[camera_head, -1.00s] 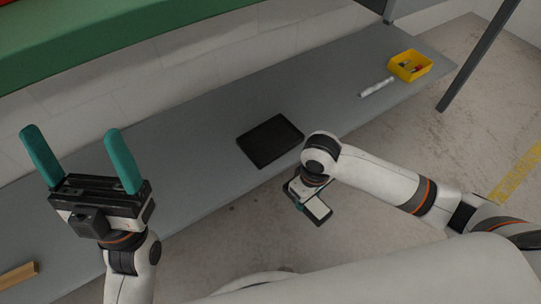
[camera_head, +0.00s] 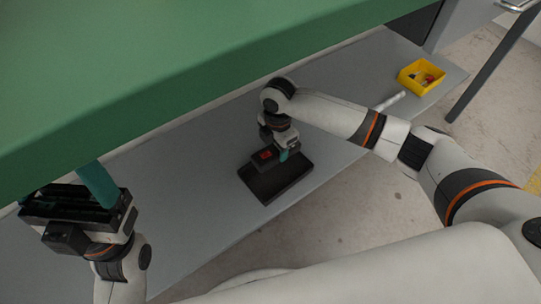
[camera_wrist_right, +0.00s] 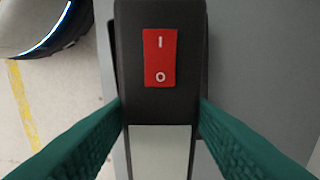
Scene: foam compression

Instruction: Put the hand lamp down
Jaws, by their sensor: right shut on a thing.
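The hand lamp (camera_head: 262,160) is a dark block with a red rocker switch. In the right wrist view the lamp (camera_wrist_right: 160,105) lies between my two teal fingers, with a pale panel below the switch. My right gripper (camera_head: 276,155) is shut on it, over the back part of the black tray (camera_head: 285,187) on the grey bench. I cannot tell whether the lamp touches the tray. My left gripper (camera_head: 62,192) is at the left with its fingers apart and empty; the green surface hides its fingertips.
A green overhead surface (camera_head: 150,70) covers the upper left. A yellow bin (camera_head: 420,78) with small items stands at the bench's right end, near a pale rod (camera_head: 390,101). The grey bench (camera_head: 190,165) is clear left of the tray.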

